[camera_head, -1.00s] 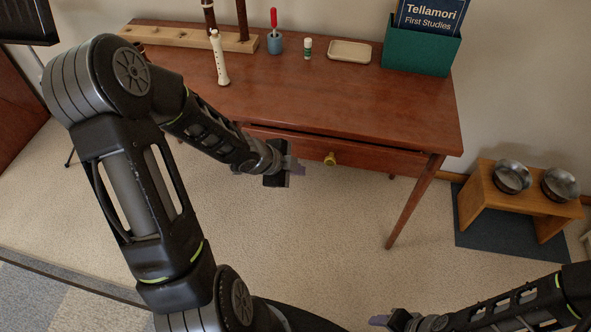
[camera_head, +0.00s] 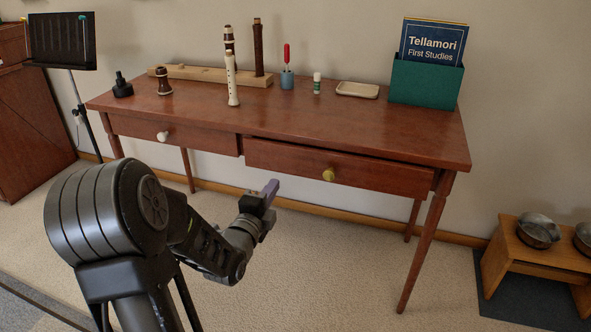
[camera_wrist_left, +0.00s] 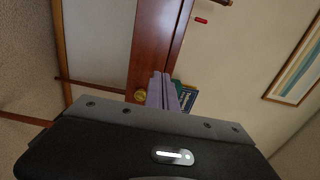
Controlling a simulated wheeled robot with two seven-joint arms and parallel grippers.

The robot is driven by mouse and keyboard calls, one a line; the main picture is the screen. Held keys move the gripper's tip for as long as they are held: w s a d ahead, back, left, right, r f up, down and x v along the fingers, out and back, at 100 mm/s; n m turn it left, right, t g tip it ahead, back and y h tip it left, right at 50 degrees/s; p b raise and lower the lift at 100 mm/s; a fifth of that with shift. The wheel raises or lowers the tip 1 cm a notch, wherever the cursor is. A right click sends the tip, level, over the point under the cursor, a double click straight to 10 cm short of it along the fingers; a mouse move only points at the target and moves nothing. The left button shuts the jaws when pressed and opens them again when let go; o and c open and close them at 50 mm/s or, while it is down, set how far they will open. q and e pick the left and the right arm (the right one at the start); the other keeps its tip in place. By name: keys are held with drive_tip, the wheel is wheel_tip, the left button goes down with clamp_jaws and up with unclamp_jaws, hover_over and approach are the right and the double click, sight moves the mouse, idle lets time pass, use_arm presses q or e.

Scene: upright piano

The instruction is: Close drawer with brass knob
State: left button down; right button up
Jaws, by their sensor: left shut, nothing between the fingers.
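The brass knob (camera_head: 328,174) sits on the front of the right-hand drawer (camera_head: 290,164) of the wooden desk. This drawer stands slightly out from the desk, with a dark gap above its front. My left gripper (camera_head: 269,190) is shut and empty, with lilac fingertips. In the head view it shows below and left of the brass knob, apart from it. In the left wrist view the shut fingers (camera_wrist_left: 163,92) point toward the desk, and the brass knob (camera_wrist_left: 140,95) shows just left of them. My right gripper is out of view.
The left-hand drawer (camera_head: 175,134) has a white knob and looks flush. The desktop (camera_head: 300,112) carries recorder parts, a blue cup, a glue stick, a tray and a green book holder (camera_head: 426,84). A music stand (camera_head: 62,42) is at left, and a bowl stand (camera_head: 510,250) at right.

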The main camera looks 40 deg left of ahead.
sight(295, 154)
use_arm(q)
drive_tip(key=shift+d+r, duration=0.1)
drive_tip(key=b+x, duration=0.2)
drive_tip(key=x, duration=1.2)
drive_tip(key=shift+d+b, duration=0.1)
drive_tip(key=shift+b, duration=0.25)
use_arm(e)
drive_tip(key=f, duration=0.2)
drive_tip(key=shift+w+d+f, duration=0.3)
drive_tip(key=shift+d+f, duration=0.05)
